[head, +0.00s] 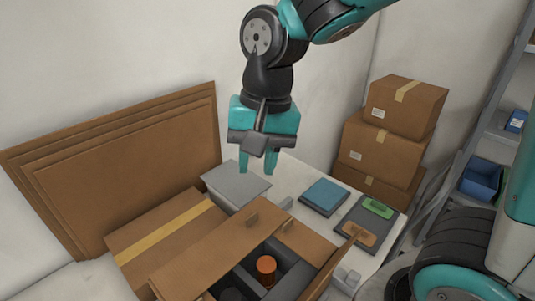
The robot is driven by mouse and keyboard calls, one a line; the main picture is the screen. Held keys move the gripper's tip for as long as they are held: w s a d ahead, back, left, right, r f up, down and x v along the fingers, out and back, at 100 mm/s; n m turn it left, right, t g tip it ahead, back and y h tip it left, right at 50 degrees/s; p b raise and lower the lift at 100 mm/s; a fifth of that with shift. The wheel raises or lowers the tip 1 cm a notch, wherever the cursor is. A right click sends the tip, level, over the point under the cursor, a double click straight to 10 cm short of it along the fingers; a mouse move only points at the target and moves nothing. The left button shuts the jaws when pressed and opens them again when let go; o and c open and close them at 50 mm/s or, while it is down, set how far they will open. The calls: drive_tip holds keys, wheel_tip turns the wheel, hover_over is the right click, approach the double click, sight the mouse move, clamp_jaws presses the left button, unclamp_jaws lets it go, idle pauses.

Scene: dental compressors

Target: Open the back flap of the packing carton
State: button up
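The brown packing carton (322,282) stands at the bottom centre of the head view, cut off by the lower edge. Part of its top is uncovered, showing dark grey dividers and an orange-topped round part (266,268) inside. A broad brown flap (213,247) with a small upright tab lies along its left side. Another brown panel (307,242) with a tab is at its far side; I cannot tell its exact angle. My gripper (258,170) points down above and beyond the carton. Its two fingers are apart with nothing between them, clear of the flaps.
A taped closed box (165,235) lies left of the carton, with flat cardboard sheets (130,165) leaning on the wall behind. A grey box (236,184), a blue book-like item (324,196) and a dark tray (368,226) sit on the white table. Stacked boxes (383,150) stand at the back right.

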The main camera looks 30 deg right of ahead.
drive_tip(key=s+a+r+n+y+p, duration=0.1)
drive_tip(key=s+r+n+p, duration=0.1)
drive_tip(key=s+n, duration=0.4)
drive_tip(key=shift+s+a+r+n, duration=0.15)
drive_tip(key=shift+a+r+n, duration=0.15)
drive_tip(key=shift+r+n, duration=0.15)
drive_tip(key=m+h+b, duration=0.3)
drive_tip(key=m+b, duration=0.2)
drive_tip(key=m, duration=1.2)
approach(253, 215)
drive_tip(key=shift+g, duration=0.3)
wheel_tip(253, 215, down, 10)
drive_tip(key=shift+p, duration=0.95)
